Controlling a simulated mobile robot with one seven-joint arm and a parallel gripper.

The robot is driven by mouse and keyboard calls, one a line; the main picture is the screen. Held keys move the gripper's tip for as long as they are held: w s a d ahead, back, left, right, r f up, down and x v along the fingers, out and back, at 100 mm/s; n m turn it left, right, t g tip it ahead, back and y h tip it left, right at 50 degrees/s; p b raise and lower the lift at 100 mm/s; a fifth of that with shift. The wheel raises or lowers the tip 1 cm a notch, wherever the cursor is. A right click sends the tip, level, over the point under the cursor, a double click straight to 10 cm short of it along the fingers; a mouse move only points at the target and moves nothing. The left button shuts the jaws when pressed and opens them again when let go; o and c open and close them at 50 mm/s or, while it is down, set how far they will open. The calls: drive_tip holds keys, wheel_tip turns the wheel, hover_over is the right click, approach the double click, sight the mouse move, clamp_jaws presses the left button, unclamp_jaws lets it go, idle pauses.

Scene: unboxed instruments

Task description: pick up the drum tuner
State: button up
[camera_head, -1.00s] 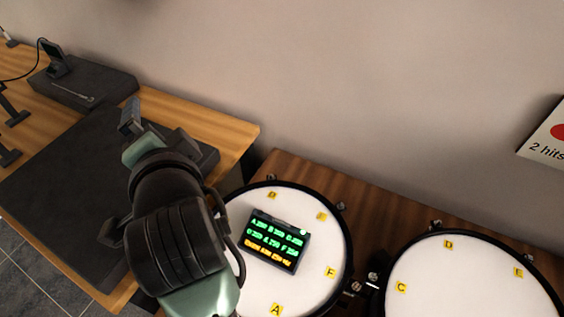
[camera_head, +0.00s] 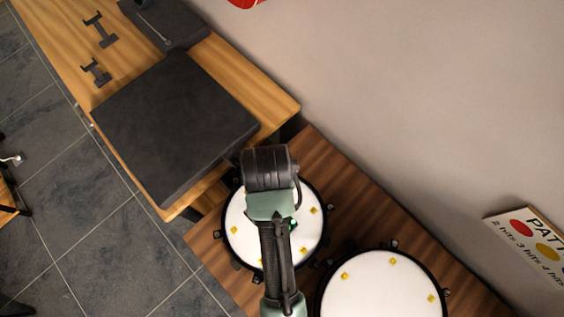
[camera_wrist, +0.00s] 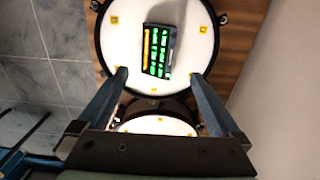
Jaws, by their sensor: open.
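The drum tuner, seemingly the small dark box with a lit screen of green and yellow text, lies on the white head of a drum (camera_head: 245,245). In the wrist view the tuner (camera_wrist: 158,50) is near the top centre, on the drum head (camera_wrist: 127,48). My gripper (camera_wrist: 159,75) is open, its two blue-grey fingers spread with nothing between them. The tuner shows just beyond the fingertips, between their lines and apart from them. In the head view my arm covers most of the tuner, leaving only a green bit (camera_head: 293,225), and the gripper is hidden.
A second drum (camera_head: 375,292) stands close at the lower right. A dark slab (camera_head: 170,125) lies on the wooden table (camera_head: 75,45) to the left, with black brackets (camera_head: 100,30) farther up. A wall bounds the right side.

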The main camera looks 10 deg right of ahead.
drive_tip(key=f, duration=0.4)
drive_tip(key=f+p, duration=0.1)
drive_tip(key=f, duration=0.7)
drive_tip(key=shift+s+a+f, duration=0.1)
drive_tip(key=shift+s+f, duration=0.25)
drive_tip(key=shift+f, duration=0.05)
drive_tip(key=c, duration=1.3)
